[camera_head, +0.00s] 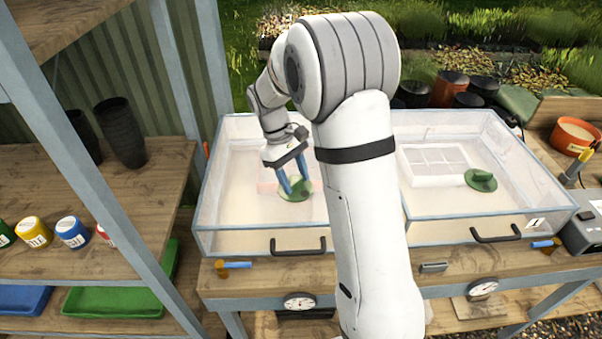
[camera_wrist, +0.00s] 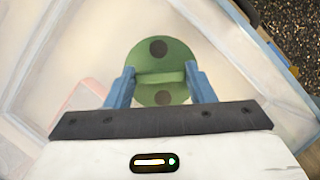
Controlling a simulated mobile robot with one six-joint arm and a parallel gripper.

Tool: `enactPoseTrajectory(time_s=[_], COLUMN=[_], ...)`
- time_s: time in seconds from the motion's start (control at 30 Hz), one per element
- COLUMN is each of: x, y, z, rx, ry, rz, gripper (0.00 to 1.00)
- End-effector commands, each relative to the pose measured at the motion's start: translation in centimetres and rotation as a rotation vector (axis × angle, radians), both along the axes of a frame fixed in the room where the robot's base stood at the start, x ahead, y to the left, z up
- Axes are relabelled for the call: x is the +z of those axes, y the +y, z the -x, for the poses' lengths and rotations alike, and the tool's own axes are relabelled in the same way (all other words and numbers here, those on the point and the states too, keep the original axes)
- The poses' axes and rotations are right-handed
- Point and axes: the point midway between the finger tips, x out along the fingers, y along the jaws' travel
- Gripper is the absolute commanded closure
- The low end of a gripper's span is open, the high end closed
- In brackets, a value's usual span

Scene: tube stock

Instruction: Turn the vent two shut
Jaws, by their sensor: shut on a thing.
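A round green vent (camera_head: 297,195) sits on the clear lid of the left cold-frame box. My gripper (camera_head: 293,188) reaches down to it, with blue fingers. In the wrist view the vent (camera_wrist: 150,62) is a green disc with a raised bar across its middle and a dark round spot above and below the bar. My gripper (camera_wrist: 160,80) is shut on the bar, one finger at each end. A second green vent (camera_head: 481,180) with a raised grip is on the right box's lid. I cannot read which vent is two.
The left box (camera_head: 240,242) and right box (camera_head: 450,230) stand side by side on a wooden bench, with black front handles. Wooden shelves (camera_head: 40,275) with pots and tins stand at the left. My arm hides the middle of the bench.

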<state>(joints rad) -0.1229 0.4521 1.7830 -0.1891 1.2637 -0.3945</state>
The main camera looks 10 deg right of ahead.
Motion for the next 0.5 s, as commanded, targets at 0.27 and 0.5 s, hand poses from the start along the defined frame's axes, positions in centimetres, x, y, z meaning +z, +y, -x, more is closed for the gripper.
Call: enactPoseTrajectory(time_s=[0.27,0.5], x=[0.03,0.03], y=[-0.05,-0.23], z=[-0.07,-0.08], rx=[-0.266,-0.484], ry=[0.002,0.003], rz=[-0.005,-0.003], gripper=[0.74,0.74])
